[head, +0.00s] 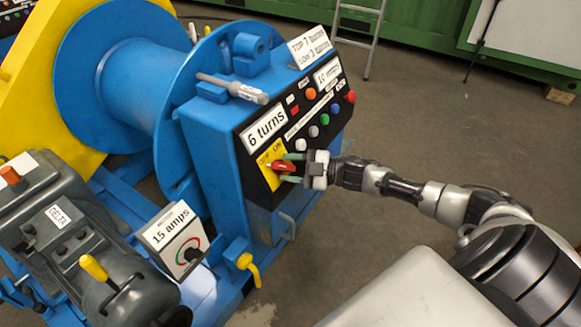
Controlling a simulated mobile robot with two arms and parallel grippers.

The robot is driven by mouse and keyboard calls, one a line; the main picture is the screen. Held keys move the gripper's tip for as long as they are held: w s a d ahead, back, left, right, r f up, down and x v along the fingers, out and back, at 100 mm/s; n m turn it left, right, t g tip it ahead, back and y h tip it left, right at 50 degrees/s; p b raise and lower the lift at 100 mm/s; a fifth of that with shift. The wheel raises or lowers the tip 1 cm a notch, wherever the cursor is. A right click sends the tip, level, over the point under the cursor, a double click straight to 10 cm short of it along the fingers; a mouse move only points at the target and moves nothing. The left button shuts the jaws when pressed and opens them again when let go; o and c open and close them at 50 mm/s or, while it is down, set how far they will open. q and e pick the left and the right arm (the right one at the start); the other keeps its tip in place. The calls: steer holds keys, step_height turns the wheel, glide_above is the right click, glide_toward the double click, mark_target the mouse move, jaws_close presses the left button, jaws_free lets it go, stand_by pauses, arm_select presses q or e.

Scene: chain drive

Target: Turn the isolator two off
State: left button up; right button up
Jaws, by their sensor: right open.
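A red rotary handle (283,167) sits on a yellow plate (272,180) at the lower left of the black control panel. The plate has OFF and ON lettering along its top edge; I cannot read a number on it. The handle looks turned roughly sideways, but its exact setting is too small to tell. My right gripper (289,168) comes in from the right with its greenish fingers open. One finger is above the handle and one below it; I cannot tell whether they touch it. My left gripper is out of view.
The panel (325,125) carries several coloured buttons close above the gripper. A metal handle (287,228) and a yellow hook (249,268) stick out below. A box with a dial (172,238) stands at lower left. Open floor (430,110) lies to the right.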

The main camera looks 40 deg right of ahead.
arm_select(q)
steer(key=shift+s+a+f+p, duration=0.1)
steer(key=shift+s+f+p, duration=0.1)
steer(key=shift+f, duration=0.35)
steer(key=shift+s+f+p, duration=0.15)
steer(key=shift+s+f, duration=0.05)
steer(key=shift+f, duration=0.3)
arm_select(e)
steer(key=v, duration=1.1)
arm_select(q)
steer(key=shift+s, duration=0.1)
arm_select(e)
steer(key=shift+a, duration=0.1)
